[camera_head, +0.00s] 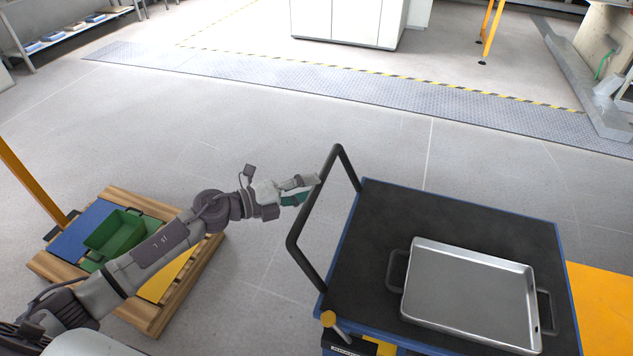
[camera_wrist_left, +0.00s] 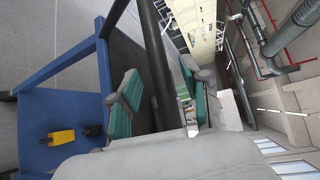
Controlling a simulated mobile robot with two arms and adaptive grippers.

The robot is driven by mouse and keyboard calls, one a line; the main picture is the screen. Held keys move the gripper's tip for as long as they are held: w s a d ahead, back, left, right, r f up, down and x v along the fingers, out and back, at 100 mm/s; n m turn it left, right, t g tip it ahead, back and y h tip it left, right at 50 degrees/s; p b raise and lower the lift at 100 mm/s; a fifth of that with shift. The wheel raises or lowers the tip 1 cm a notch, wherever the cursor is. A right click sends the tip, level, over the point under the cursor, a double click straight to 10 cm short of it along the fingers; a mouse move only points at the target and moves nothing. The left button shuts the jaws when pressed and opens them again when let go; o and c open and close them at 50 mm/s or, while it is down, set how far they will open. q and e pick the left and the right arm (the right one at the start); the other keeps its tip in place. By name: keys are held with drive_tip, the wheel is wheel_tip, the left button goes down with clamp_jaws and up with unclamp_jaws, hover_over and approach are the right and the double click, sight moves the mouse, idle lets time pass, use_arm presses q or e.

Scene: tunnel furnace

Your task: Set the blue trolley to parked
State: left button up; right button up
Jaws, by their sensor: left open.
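The blue trolley (camera_head: 450,205) stands at the lower right of the head view, with a blue edge, a dark top and a black handle frame (camera_head: 307,250) on its left side. The trolley's blue lower frame (camera_wrist_left: 40,115) carries a yellow pedal-like part (camera_wrist_left: 62,143) and a black one (camera_wrist_left: 93,130). My right gripper is not in view.
A metal tray (camera_head: 468,290) with black handles lies on the trolley top. A wooden pallet (camera_head: 195,275) with a green bin (camera_head: 115,232) is at the left. A yellow surface (camera_head: 603,305) adjoins at right. The floor behind the trolley is clear up to the striped line.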

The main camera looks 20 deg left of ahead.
use_arm(q)
drive_tip(key=shift+x, duration=1.3)
clamp_jaws()
